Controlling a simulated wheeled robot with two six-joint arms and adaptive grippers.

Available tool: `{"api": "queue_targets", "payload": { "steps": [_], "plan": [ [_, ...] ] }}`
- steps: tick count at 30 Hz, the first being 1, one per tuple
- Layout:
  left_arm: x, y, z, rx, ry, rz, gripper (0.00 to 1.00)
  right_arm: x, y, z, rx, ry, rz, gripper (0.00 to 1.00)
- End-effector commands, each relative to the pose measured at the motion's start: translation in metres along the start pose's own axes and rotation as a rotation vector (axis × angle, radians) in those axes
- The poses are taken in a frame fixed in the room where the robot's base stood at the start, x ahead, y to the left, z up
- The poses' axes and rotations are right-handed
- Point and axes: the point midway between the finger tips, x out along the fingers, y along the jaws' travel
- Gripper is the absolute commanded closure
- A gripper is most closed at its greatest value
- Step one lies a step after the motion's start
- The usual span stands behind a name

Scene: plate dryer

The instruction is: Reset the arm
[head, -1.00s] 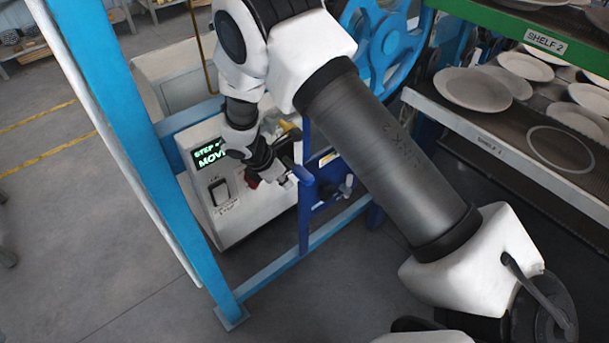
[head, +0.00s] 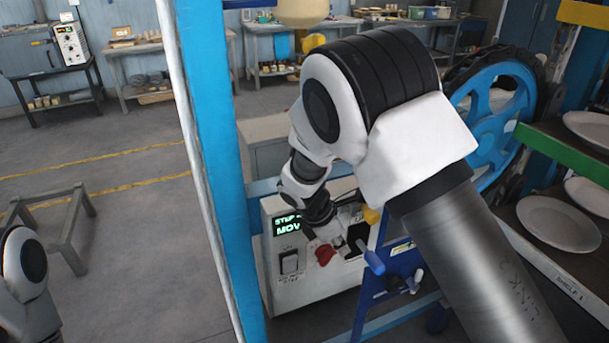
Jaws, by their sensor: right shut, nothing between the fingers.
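My right arm comes in from the lower right and reaches over to the front of a white control box (head: 300,292). My right gripper (head: 341,241) is shut and empty, small in view beside the box's upper front. A red knob (head: 325,254) on the box shows just below the gripper; I cannot tell whether they touch. The box's display (head: 288,224) has green text, partly hidden by my wrist. A black switch (head: 289,262) sits below the display. Part of my left arm shows at the lower left edge; its gripper is out of view.
A blue upright post (head: 218,150) stands left of my right arm. A blue handle (head: 370,258) juts out right of the box. A blue wheel (head: 495,110) and shelves with plates (head: 558,213) stand at right. The floor (head: 130,240) at left has free room around a low grey stand (head: 62,232).

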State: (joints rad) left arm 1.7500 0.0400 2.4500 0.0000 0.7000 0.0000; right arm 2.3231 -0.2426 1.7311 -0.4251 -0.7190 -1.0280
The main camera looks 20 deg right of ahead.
Motion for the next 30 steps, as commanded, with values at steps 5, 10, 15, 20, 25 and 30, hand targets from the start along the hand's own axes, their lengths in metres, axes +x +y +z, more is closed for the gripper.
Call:
{"api": "queue_targets", "payload": {
  "steps": [5, 10, 15, 20, 25, 30],
  "plan": [
    [0.006, 0.000, 0.000, 0.000, 0.000, 0.000, 0.23, 0.027, -0.010, -0.011, -0.015, 0.004, -0.047, 1.00],
    [0.020, 0.000, 0.000, 0.000, 0.000, 0.000, 0.23, 0.121, -0.086, -0.034, -0.045, 0.041, -0.282, 1.00],
    [0.033, 0.000, 0.000, 0.000, 0.000, 0.000, 0.23, 0.208, -0.211, -0.077, 0.133, 0.166, -0.499, 1.00],
    [0.043, 0.000, 0.000, 0.000, 0.000, 0.000, 0.23, 0.249, -0.325, -0.115, 0.711, 0.233, -0.602, 1.00],
    [0.041, 0.000, 0.000, 0.000, 0.000, 0.000, 0.23, 0.245, -0.317, -0.110, 1.311, 0.287, -0.445, 1.00],
    [0.041, 0.000, 0.000, 0.000, 0.000, 0.000, 0.23, 0.247, -0.286, -0.109, 1.549, 0.359, -0.356, 1.00]
  ]
}}
